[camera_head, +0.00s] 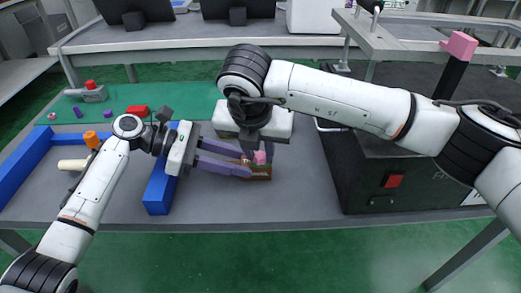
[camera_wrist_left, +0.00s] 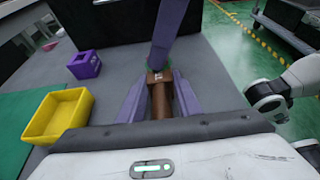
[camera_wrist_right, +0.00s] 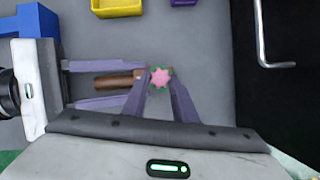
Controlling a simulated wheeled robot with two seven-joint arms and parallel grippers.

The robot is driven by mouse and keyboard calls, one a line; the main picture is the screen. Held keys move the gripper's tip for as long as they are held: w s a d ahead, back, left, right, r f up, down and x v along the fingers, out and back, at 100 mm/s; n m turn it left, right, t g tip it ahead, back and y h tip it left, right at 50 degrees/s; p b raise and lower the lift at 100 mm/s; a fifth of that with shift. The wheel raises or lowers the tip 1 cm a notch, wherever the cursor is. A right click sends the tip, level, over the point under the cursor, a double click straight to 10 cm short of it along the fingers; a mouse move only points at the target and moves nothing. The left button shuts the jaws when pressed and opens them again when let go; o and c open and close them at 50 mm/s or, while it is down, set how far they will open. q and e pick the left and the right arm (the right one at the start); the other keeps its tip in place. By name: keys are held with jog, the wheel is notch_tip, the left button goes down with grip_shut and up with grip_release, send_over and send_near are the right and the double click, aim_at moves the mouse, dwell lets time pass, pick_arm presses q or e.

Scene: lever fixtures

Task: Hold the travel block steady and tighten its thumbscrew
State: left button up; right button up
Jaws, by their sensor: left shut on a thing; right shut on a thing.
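The travel block is a small brown block (camera_head: 261,173) on the grey table near its front middle. It also shows in the left wrist view (camera_wrist_left: 160,98) and the right wrist view. My left gripper (camera_head: 247,162) comes from the left and is shut on the block, one purple finger along each side. The thumbscrew (camera_wrist_right: 160,78) is a pink star-shaped knob on the block's end, with a green part around it. My right gripper (camera_wrist_right: 161,84) reaches it from above and is shut on the thumbscrew, its fingertips at either side. The right arm partly hides the block's far side in the head view.
A dark cabinet (camera_head: 350,178) with a red switch stands on the right. A blue frame (camera_head: 158,190) and a green mat (camera_head: 195,97) lie to the left. A yellow bin (camera_wrist_left: 50,118) and a purple box (camera_wrist_left: 84,65) stand beyond the block. The table front is clear.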

jog(key=shift+m, duration=0.6)
jog(key=o, duration=1)
jog(key=shift+o, duration=0.2)
jog(key=v, duration=1.2)
jog(key=shift+a, duration=0.3)
pick_arm(q)
jog(key=o, duration=1.3)
jog(key=shift+c, duration=0.2)
